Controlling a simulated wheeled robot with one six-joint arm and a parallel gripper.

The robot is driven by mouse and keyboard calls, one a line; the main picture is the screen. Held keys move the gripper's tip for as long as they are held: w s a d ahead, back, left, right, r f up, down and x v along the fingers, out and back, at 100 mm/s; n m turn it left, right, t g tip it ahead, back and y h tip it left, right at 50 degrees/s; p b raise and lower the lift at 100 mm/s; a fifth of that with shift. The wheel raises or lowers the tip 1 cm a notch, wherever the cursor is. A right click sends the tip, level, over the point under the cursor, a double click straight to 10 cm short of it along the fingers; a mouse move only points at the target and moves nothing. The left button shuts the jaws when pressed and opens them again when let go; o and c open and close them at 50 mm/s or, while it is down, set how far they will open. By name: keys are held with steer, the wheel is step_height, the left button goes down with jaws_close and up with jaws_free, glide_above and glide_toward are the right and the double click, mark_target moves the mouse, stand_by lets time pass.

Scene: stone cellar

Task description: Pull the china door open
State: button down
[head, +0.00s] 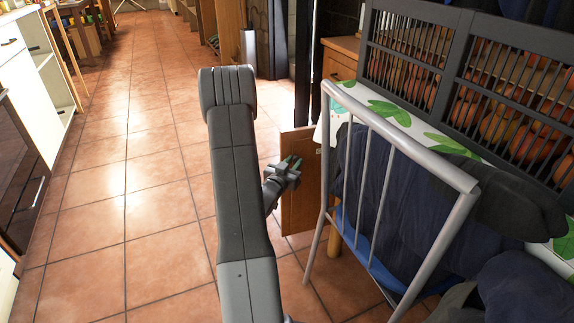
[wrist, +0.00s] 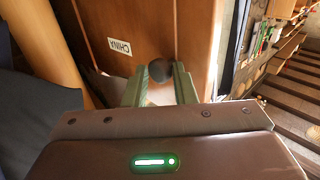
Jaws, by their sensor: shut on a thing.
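The china door is a reddish-brown wooden panel (wrist: 120,20) with a white label reading CHINA (wrist: 119,47), seen upside down in the wrist view. A dark round knob (wrist: 160,69) sits on it. My gripper (wrist: 164,76) is shut on the knob, one greenish finger on each side. In the head view my gripper (head: 291,164) is against the upper part of the wooden panel (head: 299,205), beside the chair. My arm and the chair hide part of the surroundings. I cannot tell how far the door stands open.
A grey metal-framed chair (head: 395,140) with dark cloth stands close to the right of my gripper. Behind it are a leaf-patterned table cover (head: 388,112) and slatted crates of fruit (head: 485,100). Tiled floor (head: 150,190) is clear to the left, with white cabinets (head: 14,60) beyond.

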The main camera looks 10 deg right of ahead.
steer(key=shift+s+d+r+h, duration=0.1)
steer(key=shift+d+h, duration=0.05)
steer(key=shift+d, duration=0.2)
steer(key=shift+s+d+r+h, duration=0.1)
steer(key=shift+d+h, duration=0.05)
steer(key=shift+d, duration=0.2)
steer(key=c, duration=1.5)
jaws_free()
steer(key=shift+d+m, duration=0.1)
steer(key=shift+m, duration=0.2)
steer(key=o, duration=0.3)
steer(key=shift+d, duration=0.25)
steer(key=p+v, duration=0.1)
steer(key=v, duration=0.6)
steer(key=p+v, duration=0.2)
steer(key=v, duration=0.5)
steer(key=shift+w+a, duration=0.15)
steer(key=shift+a, duration=0.2)
